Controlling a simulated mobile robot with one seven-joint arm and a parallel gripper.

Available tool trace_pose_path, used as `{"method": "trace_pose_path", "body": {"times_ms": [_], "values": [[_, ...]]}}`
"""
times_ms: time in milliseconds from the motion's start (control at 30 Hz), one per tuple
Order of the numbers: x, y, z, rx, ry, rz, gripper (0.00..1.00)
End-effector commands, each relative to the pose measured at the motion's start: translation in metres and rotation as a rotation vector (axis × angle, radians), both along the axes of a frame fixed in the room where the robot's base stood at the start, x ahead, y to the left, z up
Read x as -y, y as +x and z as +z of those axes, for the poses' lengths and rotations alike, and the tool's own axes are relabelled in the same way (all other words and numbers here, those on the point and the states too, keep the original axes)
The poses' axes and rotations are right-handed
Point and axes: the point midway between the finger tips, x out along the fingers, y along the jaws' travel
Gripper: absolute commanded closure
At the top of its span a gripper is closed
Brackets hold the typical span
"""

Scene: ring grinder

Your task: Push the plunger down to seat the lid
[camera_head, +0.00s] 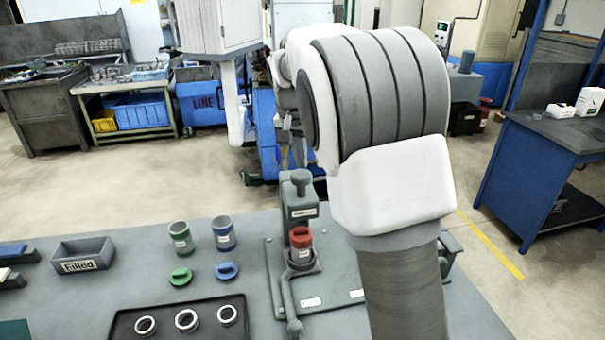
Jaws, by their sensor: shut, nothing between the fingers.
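The press (322,284) stands on the bench, with a grey plunger knob (301,178) on top of its labelled upper block. Below and in front of the block, a container (301,254) with a red lid (300,236) stands upright in a round holder. I cannot tell how fully the lid is seated. My gripper (292,152) is small and partly hidden by my arm. It points down, shut and empty, just above or behind the knob. Contact between them cannot be made out.
A green container (181,238) and a blue container (223,234) stand left of the press, with matching lids before them. A dark tray (172,332) holds metal rings. A "Filled" bin (83,254) is farther left. My arm hides the press's right side.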

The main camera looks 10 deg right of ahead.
Motion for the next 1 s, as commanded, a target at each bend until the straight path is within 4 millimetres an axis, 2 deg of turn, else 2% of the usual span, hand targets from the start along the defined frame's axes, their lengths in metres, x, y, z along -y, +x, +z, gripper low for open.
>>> {"method": "trace_pose_path", "body": {"times_ms": [467,1000], "values": [[0.000,0.000,-0.001,0.000,0.000,0.000,1.00],[0.000,0.000,-0.016,0.000,0.000,0.000,1.00]]}}
